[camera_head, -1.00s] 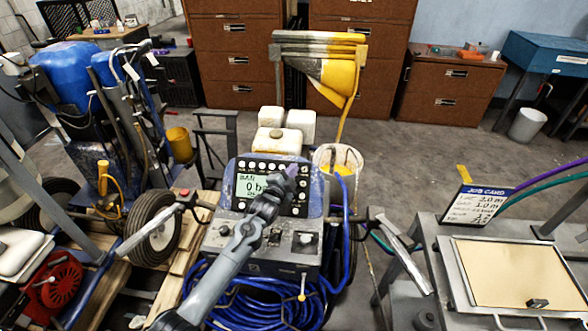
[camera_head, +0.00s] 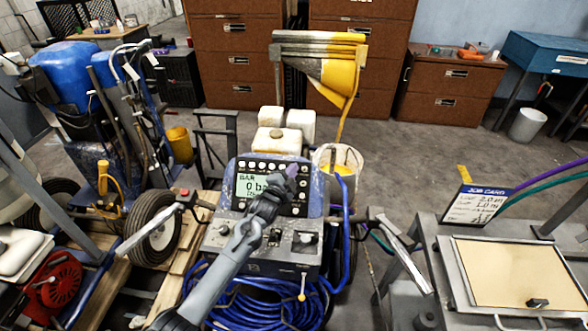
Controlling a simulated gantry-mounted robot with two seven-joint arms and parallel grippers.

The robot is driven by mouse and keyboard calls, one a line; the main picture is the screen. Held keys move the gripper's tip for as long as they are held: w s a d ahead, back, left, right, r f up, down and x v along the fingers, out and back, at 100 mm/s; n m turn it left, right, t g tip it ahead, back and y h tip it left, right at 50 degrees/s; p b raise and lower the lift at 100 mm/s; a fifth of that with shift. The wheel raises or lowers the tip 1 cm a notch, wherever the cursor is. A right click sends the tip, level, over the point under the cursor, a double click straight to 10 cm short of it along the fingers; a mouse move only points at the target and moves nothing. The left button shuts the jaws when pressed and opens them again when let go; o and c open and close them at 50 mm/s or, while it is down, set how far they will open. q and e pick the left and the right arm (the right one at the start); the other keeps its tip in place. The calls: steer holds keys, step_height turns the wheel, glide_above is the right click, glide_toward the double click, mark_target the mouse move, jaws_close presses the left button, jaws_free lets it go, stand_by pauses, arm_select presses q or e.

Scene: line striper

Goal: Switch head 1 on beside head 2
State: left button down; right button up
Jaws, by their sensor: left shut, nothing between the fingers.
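The line striper's blue control panel (camera_head: 233,165) stands upright in the middle of the camera_head view. Its pale screen (camera_head: 249,187) reads "0 ba" with the rest covered. Round white buttons run along the top and down the right side of the screen. A lower grey panel with knobs and switches (camera_head: 305,238) sits beneath. The labels for head 1 and head 2 are not readable. My right gripper is not in view.
Blue hose (camera_head: 250,306) is coiled below the panel. Handlebars reach out on both sides, with a wheel (camera_head: 152,227) at left. A job card (camera_head: 475,206) stands on a grey bench at right. Open floor lies behind the bench.

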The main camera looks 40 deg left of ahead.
arm_select(q)
steer(key=shift+w+a+f, duration=0.1)
steer(key=shift+w+f, duration=0.15)
steer(key=shift+f, duration=0.1)
stand_by(0.5)
steer(key=shift+w+a+f+b, duration=0.2)
steer(key=shift+w+f+b, duration=0.05)
steer(key=shift+b, duration=0.25)
stand_by(0.5)
steer(key=shift+s+d+r+p, duration=0.15)
steer(key=shift+s+r+p, duration=0.2)
steer(key=shift+p, duration=0.3)
steer(key=shift+s+d+r+p, duration=0.2)
steer(key=shift+r+p, duration=0.1)
steer(key=shift+p, duration=0.25)
